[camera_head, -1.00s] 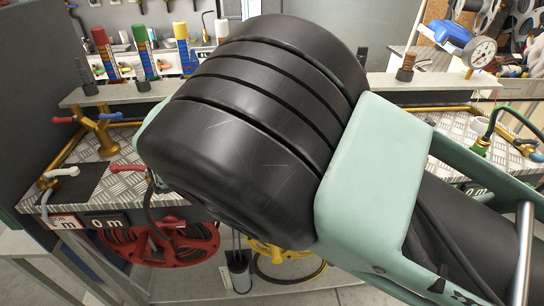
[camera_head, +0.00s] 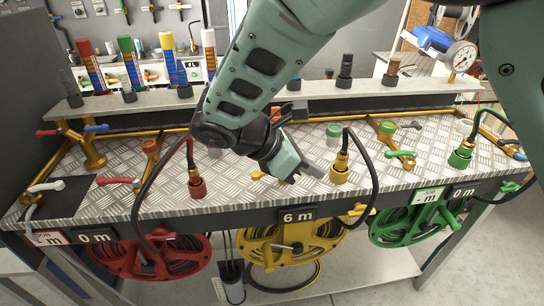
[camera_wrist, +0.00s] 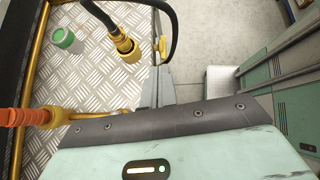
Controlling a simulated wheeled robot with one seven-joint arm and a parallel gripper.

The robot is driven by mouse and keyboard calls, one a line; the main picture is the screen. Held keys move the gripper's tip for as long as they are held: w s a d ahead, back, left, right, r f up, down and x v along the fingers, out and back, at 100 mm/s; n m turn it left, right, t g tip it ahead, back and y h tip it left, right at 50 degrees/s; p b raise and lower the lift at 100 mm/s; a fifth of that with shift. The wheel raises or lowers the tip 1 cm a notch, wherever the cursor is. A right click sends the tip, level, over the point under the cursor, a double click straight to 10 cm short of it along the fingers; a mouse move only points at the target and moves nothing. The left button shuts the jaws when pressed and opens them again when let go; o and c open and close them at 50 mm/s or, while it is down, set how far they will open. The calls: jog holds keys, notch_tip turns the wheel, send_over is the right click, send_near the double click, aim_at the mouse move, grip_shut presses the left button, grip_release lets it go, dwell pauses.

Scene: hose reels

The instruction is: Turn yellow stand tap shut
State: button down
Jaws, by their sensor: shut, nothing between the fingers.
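The yellow stand tap shows only in part in the head view. Its yellow lever (camera_head: 258,174) peeks out left of my gripper (camera_head: 312,170), and my gripper and forearm hide most of the rest. In the wrist view a brass, orange-ended fitting (camera_wrist: 35,117) lies at left, with a yellowish lever end (camera_wrist: 120,111) beside the base of my fingers. My gripper (camera_wrist: 162,72) is shut and empty, low over the plate near the bench's front edge. I cannot tell whether it touches the lever.
A yellow hose connector (camera_head: 339,172) with a black hose stands just right of my gripper. A red connector (camera_head: 197,186) stands left, a green tap lever (camera_head: 400,154) right. The yellow reel (camera_head: 290,243) hangs below the bench edge. Plate (camera_head: 235,190) between fittings is bare.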

jog(key=s+d+r+m+g+y+p, duration=0.1)
jog(key=s+d+r+m+g+y, duration=0.15)
jog(key=s+m+y, duration=0.95)
jog(key=w+n+t+y+p, duration=0.2)
jog(key=w+n+t+p, duration=0.2)
jog(key=w+n+p, duration=0.75)
jog(key=shift+w+a+f+n+y+p, duration=0.3)
jog(key=shift+w+a+f+y+p, duration=0.3)
jog(key=shift+a+f+p, duration=0.9)
jog(key=shift+w+a+f+n+y+p, duration=0.25)
jog(key=shift+w+a+f+y+p, duration=0.4)
jog(key=shift+a+p, duration=1.4)
jog(key=shift+w+a+f+n+y+p, duration=0.45)
jog(key=shift+a+f+p, duration=0.7)
jog(key=shift+p, duration=1.35)
